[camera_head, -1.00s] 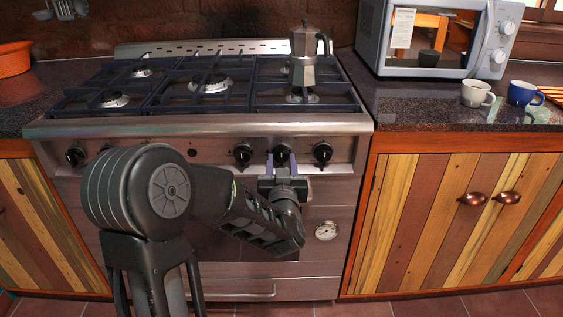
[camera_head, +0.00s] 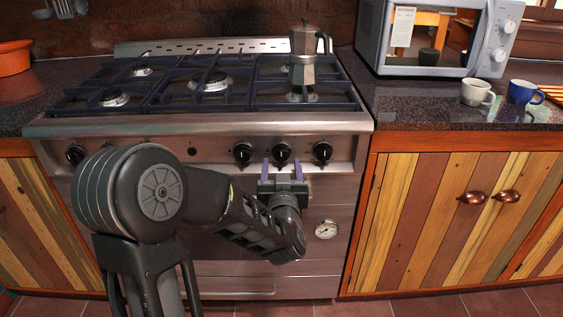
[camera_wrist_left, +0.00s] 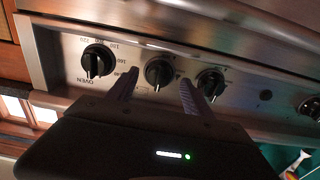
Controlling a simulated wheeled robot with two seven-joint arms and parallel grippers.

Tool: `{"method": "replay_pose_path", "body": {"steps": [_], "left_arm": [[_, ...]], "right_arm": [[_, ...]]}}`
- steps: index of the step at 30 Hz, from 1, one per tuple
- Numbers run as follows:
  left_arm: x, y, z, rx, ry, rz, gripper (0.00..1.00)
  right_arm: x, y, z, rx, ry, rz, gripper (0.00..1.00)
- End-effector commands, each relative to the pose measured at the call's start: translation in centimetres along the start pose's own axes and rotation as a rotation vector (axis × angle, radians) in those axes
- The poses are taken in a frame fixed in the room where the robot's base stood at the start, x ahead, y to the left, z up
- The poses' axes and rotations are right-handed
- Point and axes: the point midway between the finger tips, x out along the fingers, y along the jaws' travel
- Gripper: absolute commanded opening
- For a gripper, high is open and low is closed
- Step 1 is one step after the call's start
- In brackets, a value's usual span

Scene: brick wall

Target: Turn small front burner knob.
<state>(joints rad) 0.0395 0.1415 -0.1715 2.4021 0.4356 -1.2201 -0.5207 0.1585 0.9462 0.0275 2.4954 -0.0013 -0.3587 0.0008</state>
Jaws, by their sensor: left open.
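The stove's front panel carries several black knobs. One black knob (camera_head: 282,152) sits just beyond my left gripper (camera_head: 283,168). The gripper is open, with its two fingers pointing at the panel slightly below that knob. In the left wrist view the same knob (camera_wrist_left: 158,72) shows between the two fingertips (camera_wrist_left: 158,86), with nothing held. Gaps show around the knob and I cannot tell if a finger touches it. An oven-marked knob (camera_wrist_left: 98,60) is on one side and another knob (camera_wrist_left: 210,82) on the other. Which burner each knob serves cannot be read. My right gripper is not in view.
The stove top (camera_head: 205,126) has several burners under dark grates. A moka pot (camera_head: 303,68) stands on the right side. A microwave (camera_head: 425,70) and two mugs, white (camera_head: 476,92) and blue (camera_head: 522,92), are on the right counter. A dial (camera_head: 326,229) is below the panel.

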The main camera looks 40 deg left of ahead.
Motion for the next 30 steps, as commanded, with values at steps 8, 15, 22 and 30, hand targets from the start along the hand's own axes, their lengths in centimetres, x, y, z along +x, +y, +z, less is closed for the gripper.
{"method": "replay_pose_path", "body": {"steps": [8,15,22,30], "left_arm": [[-4.1,0.1,0.5,-0.003,0.006,0.0,0.59],[-5.5,0.1,0.2,-0.001,0.002,0.001,0.59],[-5.6,0.1,0.0,0.001,0.0,0.001,0.59],[-5.5,0.1,0.0,0.001,0.0,0.001,0.59]], "right_arm": [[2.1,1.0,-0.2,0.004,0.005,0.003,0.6],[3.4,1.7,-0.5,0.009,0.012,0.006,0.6],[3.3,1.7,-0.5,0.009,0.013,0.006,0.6],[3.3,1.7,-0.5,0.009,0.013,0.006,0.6]]}}
